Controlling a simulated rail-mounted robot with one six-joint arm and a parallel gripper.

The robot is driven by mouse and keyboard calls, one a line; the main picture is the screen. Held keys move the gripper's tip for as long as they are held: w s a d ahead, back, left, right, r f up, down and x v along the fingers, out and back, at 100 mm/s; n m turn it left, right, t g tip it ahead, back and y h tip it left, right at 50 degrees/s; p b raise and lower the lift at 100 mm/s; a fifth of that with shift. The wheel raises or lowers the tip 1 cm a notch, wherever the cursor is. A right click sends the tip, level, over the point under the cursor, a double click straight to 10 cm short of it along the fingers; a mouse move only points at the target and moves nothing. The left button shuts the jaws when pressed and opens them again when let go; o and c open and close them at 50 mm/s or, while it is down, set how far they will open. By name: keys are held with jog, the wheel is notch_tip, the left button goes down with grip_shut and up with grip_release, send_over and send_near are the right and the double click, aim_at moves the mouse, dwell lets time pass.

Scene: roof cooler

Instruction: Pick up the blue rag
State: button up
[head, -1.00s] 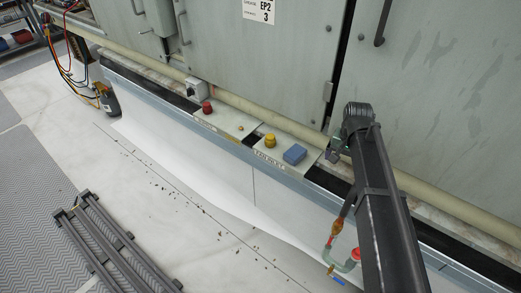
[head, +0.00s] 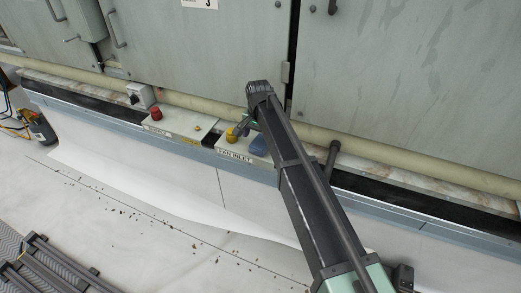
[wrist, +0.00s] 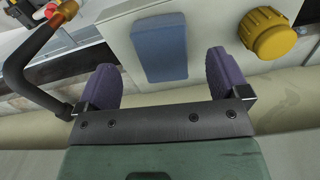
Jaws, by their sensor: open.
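The blue rag (wrist: 160,45) is a folded blue block-like pad lying flat on a pale plate (wrist: 115,35). In the wrist view it shows between and beyond the two purple fingers of my gripper (wrist: 162,62), which is open and empty. The fingertips reach about level with the rag's near end, one to each side; I cannot tell how far above the plate they are. In the head view the rag (head: 259,147) is partly hidden by my arm, beside the "FAN INLET" label.
A yellow knob (wrist: 268,33) stands on the same plate, right of the rag in the wrist view. A dark bent pipe (wrist: 28,70) is at the left. A red knob (head: 157,113) is on the neighbouring plate. Cabinet doors (head: 400,80) rise behind the ledge.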

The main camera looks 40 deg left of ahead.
aim_at(259, 144)
notch_tip(259, 144, down, 5)
jog(key=b, duration=0.4)
jog(key=shift+w+a+f, duration=0.1)
jog(key=shift+w+f, duration=0.05)
jog(key=shift+r, duration=0.25)
jog(key=shift+c, duration=0.2)
jog(key=c, duration=1)
jog(key=shift+o, duration=0.2)
notch_tip(259, 144, up, 20)
jog(key=p, duration=2)
